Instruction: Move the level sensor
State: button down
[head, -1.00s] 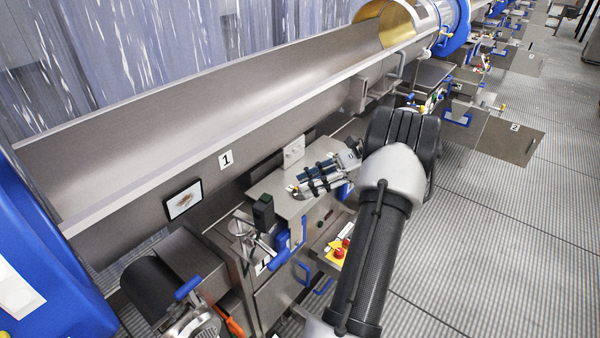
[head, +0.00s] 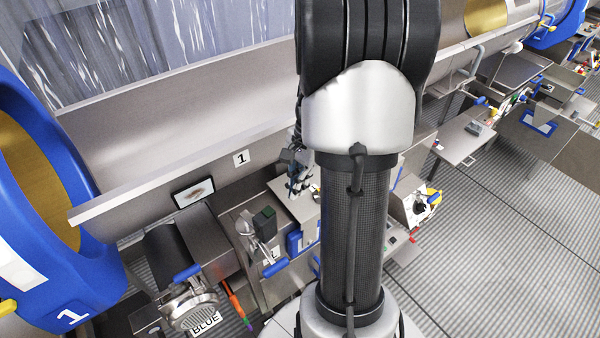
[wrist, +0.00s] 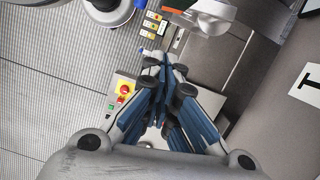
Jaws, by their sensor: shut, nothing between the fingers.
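I cannot tell for certain which thing is the level sensor. A small dark box (head: 264,222) stands on a bracket at the machine's side, left of my gripper in the head view. My gripper (head: 297,182) is over the metal shelf by the trough, partly hidden behind my arm. In the wrist view my gripper (wrist: 163,68) has its blue-and-grey fingers together, with nothing seen between them.
The long metal trough (head: 170,115) runs behind, marked by a "1" plate (head: 241,158). A small screen (head: 194,192) sits below it. A red button (wrist: 125,89) is near the fingers. Striped floor (head: 480,240) at the right is open.

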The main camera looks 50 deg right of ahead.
aim_at(253, 219)
jog(key=a+f, duration=0.2)
jog(key=a, duration=0.1)
jog(key=a+f, duration=0.1)
jog(key=shift+w+a+f, duration=0.1)
jog(key=shift+w+a, duration=0.15)
jog(key=shift+a, duration=0.1)
jog(key=shift+s+a+m, duration=0.15)
jog(key=shift+a+m, duration=0.15)
jog(key=shift+a, duration=0.5)
jog(key=shift+d, duration=0.15)
